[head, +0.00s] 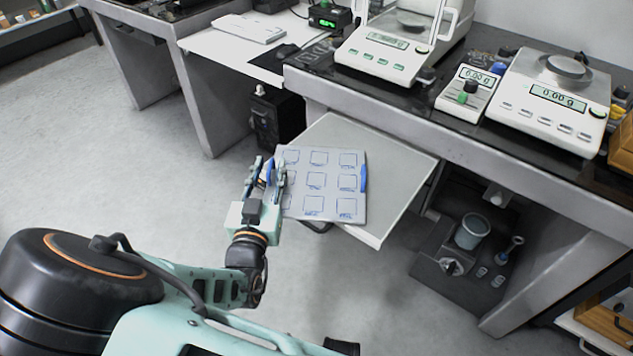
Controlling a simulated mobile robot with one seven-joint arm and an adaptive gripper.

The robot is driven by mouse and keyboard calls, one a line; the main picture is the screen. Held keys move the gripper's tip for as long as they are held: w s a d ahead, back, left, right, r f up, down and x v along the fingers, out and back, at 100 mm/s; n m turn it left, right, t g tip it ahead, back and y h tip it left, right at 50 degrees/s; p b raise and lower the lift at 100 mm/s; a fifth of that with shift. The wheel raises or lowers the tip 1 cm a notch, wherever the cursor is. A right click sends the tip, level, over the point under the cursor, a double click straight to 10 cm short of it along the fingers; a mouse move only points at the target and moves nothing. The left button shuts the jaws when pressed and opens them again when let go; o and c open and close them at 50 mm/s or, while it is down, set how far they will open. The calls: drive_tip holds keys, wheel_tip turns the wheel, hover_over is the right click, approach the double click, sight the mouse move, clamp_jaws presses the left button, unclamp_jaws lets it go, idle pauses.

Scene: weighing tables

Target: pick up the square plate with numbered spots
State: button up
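The square plate (316,185) is light grey with a grid of blue outlined squares and small marks too small to read. A blue piece (364,177) is on its right edge and another blue bit shows at its left edge by my gripper. The plate is over the left part of a grey pull-out shelf (393,165); I cannot tell whether it rests on it or is held above it. My gripper (271,173) is at the plate's left edge, with its fingers on or around the blue bit there. Whether the fingers are closed on it is not clear.
Two white balances (552,103) and (385,62) stand on the dark bench top above the shelf. A small display unit (467,93) sits between them. Below are a grey cup (471,232) and small items. The floor at left is clear.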

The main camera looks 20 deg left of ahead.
drive_tip(key=shift+w, duration=0.45)
drive_tip(key=shift+c, duration=0.3)
clamp_jaws()
drive_tip(key=shift+r, duration=0.1)
